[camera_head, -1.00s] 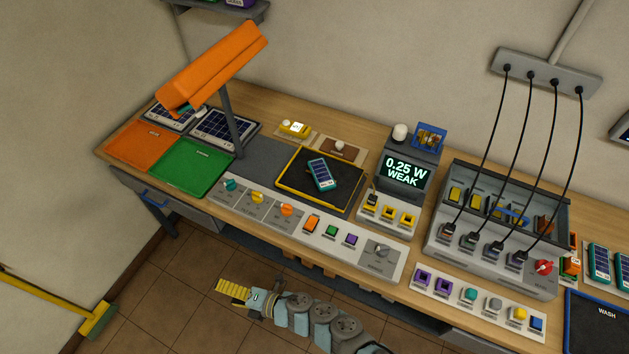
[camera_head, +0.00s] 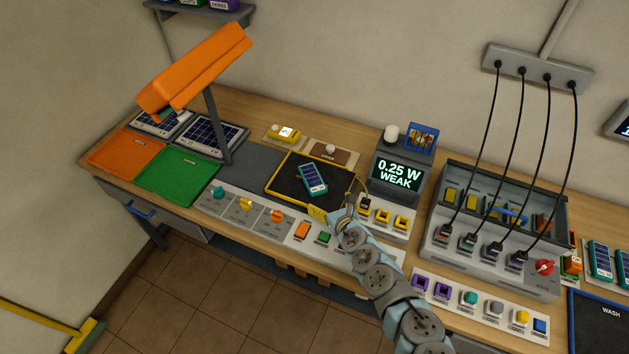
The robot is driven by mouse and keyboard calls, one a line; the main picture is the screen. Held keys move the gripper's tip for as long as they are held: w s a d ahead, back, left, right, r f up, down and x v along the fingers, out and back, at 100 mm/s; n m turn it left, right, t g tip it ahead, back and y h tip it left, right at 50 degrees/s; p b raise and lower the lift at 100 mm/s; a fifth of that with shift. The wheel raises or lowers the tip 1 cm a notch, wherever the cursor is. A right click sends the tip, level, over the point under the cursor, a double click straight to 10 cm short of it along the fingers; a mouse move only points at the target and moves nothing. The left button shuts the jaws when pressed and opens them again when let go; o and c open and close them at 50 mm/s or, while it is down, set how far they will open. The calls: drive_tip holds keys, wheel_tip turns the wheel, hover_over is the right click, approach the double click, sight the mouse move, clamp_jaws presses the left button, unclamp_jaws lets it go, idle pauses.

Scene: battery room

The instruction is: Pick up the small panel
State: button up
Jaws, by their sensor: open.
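The small panel (camera_head: 313,178) is a teal-framed dark solar panel. It lies tilted in plan on the black mat of a yellow-rimmed tray (camera_head: 281,194) in the middle of the bench. My gripper (camera_head: 335,198) is open, with yellow fingers, at the front right part of the tray. It is just to the front right of the panel, and its fingers appear apart from it. Its height above the tray is hard to tell. The panel is fully visible.
A display (camera_head: 399,176) reading "0.25 W WEAK" stands right of the tray. An orange lamp (camera_head: 195,70) on a post rises to the left. Green (camera_head: 178,176) and orange (camera_head: 125,155) mats lie at left. Knobs and buttons line the front edge. A cabled charger box (camera_head: 440,240) stands right.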

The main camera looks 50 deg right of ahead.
drive_tip(key=w, duration=0.1)
drive_tip(key=b, duration=0.3)
approach(315, 183)
drive_tip(key=shift+w+d+f, duration=0.1)
drive_tip(key=shift+w+d, duration=0.15)
drive_tip(key=shift+w, duration=0.5)
drive_tip(key=shift+w+d+f, duration=0.1)
drive_tip(key=shift+w+d, duration=0.15)
drive_tip(key=shift+w, duration=0.5)
drive_tip(key=shift+b+x, duration=0.3)
drive_tip(key=shift+x, duration=0.45)
drive_tip(key=shift+w+d+f, duration=0.15)
drive_tip(key=shift+w, duration=0.25)
drive_tip(key=shift+w+d+f+b, duration=0.55)
drive_tip(key=shift+w+f+b, duration=0.1)
drive_tip(key=shift+w+b, duration=0.1)
drive_tip(key=shift+w+d+f+b, duration=0.5)
drive_tip(key=shift+w+f+b, duration=0.15)
drive_tip(key=shift+w, duration=0.15)
drive_tip(key=shift+w+d, duration=0.15)
drive_tip(key=shift+w, duration=0.3)
